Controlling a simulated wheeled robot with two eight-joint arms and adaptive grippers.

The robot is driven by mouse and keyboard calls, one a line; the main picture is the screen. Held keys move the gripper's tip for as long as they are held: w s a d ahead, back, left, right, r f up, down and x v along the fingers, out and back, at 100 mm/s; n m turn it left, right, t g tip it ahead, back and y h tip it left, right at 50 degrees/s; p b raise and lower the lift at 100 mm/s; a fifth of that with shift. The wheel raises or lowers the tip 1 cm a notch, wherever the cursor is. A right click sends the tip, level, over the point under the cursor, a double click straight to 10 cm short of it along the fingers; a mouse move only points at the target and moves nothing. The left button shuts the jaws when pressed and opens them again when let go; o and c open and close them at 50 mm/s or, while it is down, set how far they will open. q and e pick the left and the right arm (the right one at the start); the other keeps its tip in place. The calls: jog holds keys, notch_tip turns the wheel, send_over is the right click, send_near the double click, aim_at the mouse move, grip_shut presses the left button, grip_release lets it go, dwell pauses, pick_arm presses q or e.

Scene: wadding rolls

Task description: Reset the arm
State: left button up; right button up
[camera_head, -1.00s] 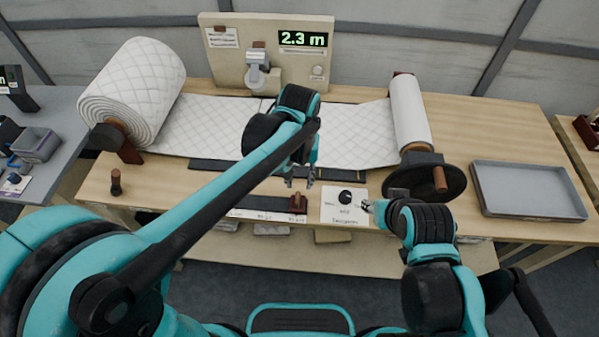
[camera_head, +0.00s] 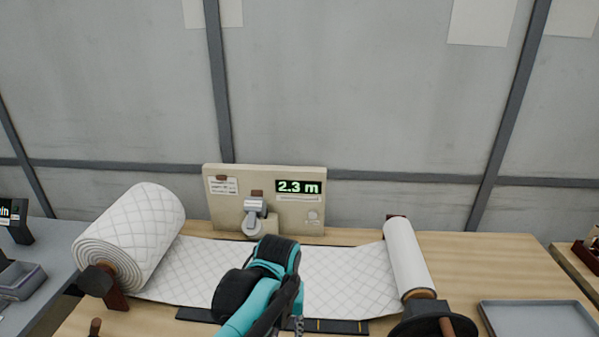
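My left arm comes up from the bottom of the head view, with its teal and black wrist in front of the quilted white wadding sheet (camera_head: 345,275). My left gripper (camera_head: 298,326) is only partly seen at the bottom edge, below the wrist, and its fingers cannot be made out. My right arm and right gripper are out of view. The sheet runs from the large wadding roll (camera_head: 135,235) on the left to the narrower roll (camera_head: 408,258) on the right.
A beige panel (camera_head: 225,212) with a display (camera_head: 298,187) reading 2.3 m stands behind the sheet. A black crank wheel (camera_head: 432,327) is below the right roll. A grey tray (camera_head: 540,320) lies at right. A grey side table (camera_head: 50,265) stands at left.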

pick_arm(q)
jog(key=s+a+f+t, duration=0.1)
jog(key=s+a+t, duration=0.5)
jog(key=a, duration=0.8)
jog(key=shift+s+a+n, duration=0.4)
jog(key=shift+s, duration=0.65)
dwell(2.1)
